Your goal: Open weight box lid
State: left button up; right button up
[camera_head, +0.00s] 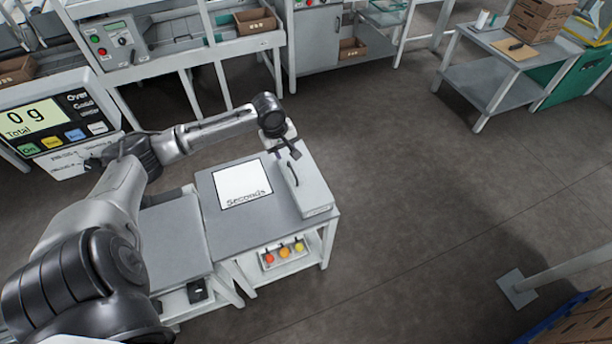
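A long light-grey box (311,194), which looks like the weight box, lies on the right side of a small grey-topped table (228,233). Its lid looks shut, and a dark bar-like handle (293,174) shows on its left part. My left gripper (286,153) is over the far end of the box, with its dark fingers close to the handle's far end. I cannot tell whether they touch, or whether the fingers are open or shut. The gripper hides the far end of the box. My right gripper is not in view.
A white sheet marked "Seconds" (242,184) lies left of the box. A tray of coloured fruit (283,254) sits on the shelf below. A scale display (45,122) reading 0 g stands at left. Open floor (430,210) lies to the right.

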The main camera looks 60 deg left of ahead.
aim_at(294, 174)
pick_arm(q)
jog(key=f+b, duration=0.1)
jog(key=f, duration=0.2)
jog(key=w+f+b, duration=0.1)
jog(key=f, duration=0.3)
jog(key=w+f+b, duration=0.1)
jog(key=f, duration=0.3)
jog(key=shift+d, duration=0.25)
jog(key=shift+w+f, duration=0.15)
jog(key=shift+f, duration=0.6)
grip_shut()
